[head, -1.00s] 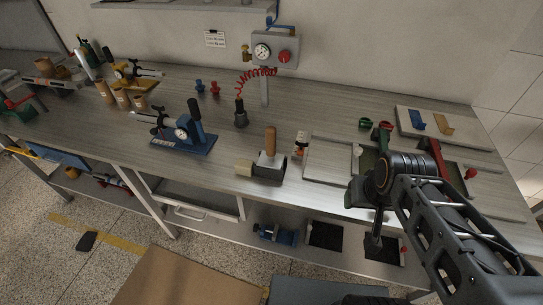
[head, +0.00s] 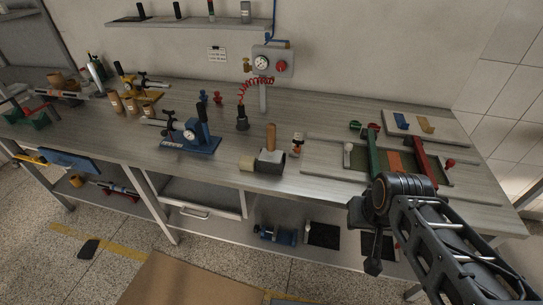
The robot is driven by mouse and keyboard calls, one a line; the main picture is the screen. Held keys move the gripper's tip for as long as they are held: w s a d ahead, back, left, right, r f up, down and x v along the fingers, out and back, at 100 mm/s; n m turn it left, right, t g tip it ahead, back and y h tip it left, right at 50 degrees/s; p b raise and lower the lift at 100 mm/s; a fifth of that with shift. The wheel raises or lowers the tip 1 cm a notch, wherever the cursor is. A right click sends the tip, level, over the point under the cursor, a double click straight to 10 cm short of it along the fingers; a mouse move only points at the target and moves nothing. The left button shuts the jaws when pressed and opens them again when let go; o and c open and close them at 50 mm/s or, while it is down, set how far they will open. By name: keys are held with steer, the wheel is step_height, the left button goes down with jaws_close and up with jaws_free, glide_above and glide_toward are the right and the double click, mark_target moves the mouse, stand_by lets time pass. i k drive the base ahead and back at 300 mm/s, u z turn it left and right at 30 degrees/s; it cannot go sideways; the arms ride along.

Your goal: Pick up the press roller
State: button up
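What looks like the press roller (head: 270,160) stands on the workbench near its front edge, at the middle of the head view. It has an upright wooden handle, a grey body with a dark round end at the right, and a pale tan cylinder at its left. My gripper (head: 372,266) hangs at the end of my arm in front of the bench, to the right of the roller and lower in the picture. It is apart from the roller. Its fingers are small and dark, and I cannot tell if they are open.
A board with green and red bars (head: 374,152) lies right of the roller. A blue clamp fixture (head: 192,140) stands to its left. A lower shelf holds a blue tool (head: 275,234). Bare bench lies behind the roller.

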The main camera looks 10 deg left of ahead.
mark_target(269, 154)
steer(key=z, duration=0.05)
steer(key=k, duration=0.1)
steer(key=u, duration=2.15)
steer(key=i, duration=1.7)
steer(key=z, duration=2.05)
